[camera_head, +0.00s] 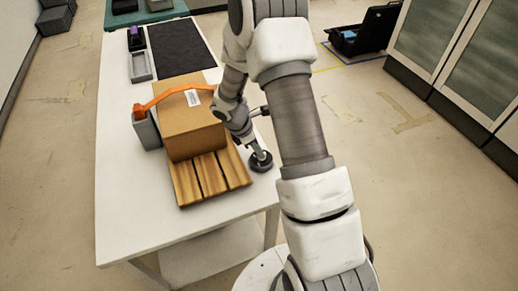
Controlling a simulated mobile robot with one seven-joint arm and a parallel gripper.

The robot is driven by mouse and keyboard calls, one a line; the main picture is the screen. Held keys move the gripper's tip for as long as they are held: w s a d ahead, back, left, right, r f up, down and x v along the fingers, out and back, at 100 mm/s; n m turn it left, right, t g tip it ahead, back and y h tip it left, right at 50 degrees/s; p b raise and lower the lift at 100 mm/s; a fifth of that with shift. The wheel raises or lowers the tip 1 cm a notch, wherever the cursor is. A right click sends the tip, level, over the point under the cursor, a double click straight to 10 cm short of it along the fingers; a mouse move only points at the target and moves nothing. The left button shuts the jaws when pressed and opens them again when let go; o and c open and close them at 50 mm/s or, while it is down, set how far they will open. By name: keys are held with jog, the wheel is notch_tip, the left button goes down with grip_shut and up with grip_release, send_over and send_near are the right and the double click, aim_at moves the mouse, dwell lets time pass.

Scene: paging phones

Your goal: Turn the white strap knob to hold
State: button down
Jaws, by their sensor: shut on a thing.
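A dark round base (261,164) sits on the white table (150,220) near its right edge, beside the wooden slatted pallet. A small pale piece, apparently the white strap knob (260,155), shows on top of it. My gripper (257,151) points down at the base and is shut on the knob. The fingers are small in the picture and partly hide the knob. Its pointer and any hold mark are too small to read.
A cardboard box (190,134) stands on the wooden pallet (208,180), just left of my gripper. An orange strap (165,94) runs over it from a grey holder (146,130). A black mat (180,48) and grey tray (140,66) lie behind. The table's front is clear.

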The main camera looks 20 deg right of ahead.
jog(key=m, duration=0.1)
jog(key=m+g, duration=0.1)
jog(key=m, duration=0.2)
jog(key=shift+w+m+g, duration=0.25)
jog(key=shift+m+g, duration=0.05)
jog(key=shift+w+d+m+g+y+b, duration=0.15)
jog(key=shift+m+g+y+b, duration=0.3)
jog(key=shift+m, duration=1.25)
jog(key=shift+y, duration=0.25)
jog(key=c, duration=0.9)
grip_release()
jog(key=shift+g, duration=0.25)
jog(key=v, duration=1.7)
jog(key=shift+r, duration=0.25)
